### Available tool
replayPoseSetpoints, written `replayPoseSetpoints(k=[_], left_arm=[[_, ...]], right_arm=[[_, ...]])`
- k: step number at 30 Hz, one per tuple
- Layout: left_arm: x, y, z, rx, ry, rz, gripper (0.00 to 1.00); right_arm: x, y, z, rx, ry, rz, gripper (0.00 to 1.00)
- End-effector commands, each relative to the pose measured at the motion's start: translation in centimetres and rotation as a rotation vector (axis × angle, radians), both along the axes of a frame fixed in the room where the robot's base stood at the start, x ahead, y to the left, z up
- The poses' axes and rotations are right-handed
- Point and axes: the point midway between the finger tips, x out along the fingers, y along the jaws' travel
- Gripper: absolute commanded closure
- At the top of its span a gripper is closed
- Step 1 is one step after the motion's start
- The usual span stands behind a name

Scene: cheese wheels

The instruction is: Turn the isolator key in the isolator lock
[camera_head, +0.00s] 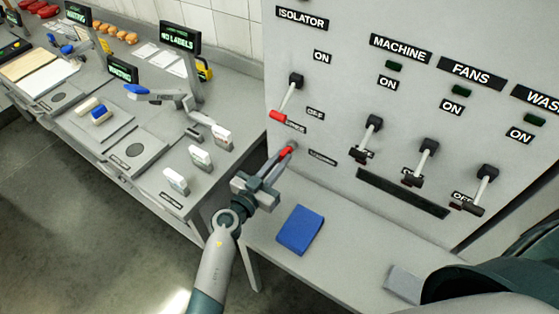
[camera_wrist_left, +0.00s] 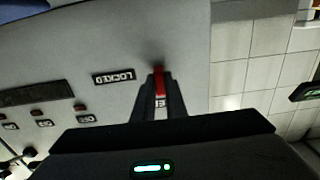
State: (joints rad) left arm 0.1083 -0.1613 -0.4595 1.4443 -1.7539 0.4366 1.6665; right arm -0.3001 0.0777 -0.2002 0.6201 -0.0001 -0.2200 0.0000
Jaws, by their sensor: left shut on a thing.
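The red isolator key (camera_head: 286,153) is at the isolator lock (camera_head: 293,146) on the grey panel, below the isolator lever. My left gripper (camera_head: 273,166) is shut on the key from the lower left. In the left wrist view the red key (camera_wrist_left: 159,83) stands between the two dark fingers, its far end against the panel. The lock face is mostly hidden behind it. My right gripper is not in view.
The isolator lever (camera_head: 287,98) with a red tip points down just above the lock. Several black-handled levers, including the machine lever (camera_head: 368,138), are to the right. A blue pad (camera_head: 298,230) lies on the ledge below. A bench with scales and displays (camera_head: 180,38) is at left.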

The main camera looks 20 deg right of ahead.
Motion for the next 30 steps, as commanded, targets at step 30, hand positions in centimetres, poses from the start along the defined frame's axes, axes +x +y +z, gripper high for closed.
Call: replayPoseSetpoints(k=[30], left_arm=[[-1.0, 1.0, 0.2, -0.007, -0.003, 0.0, 0.67]], right_arm=[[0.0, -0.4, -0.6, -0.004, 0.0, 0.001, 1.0]])
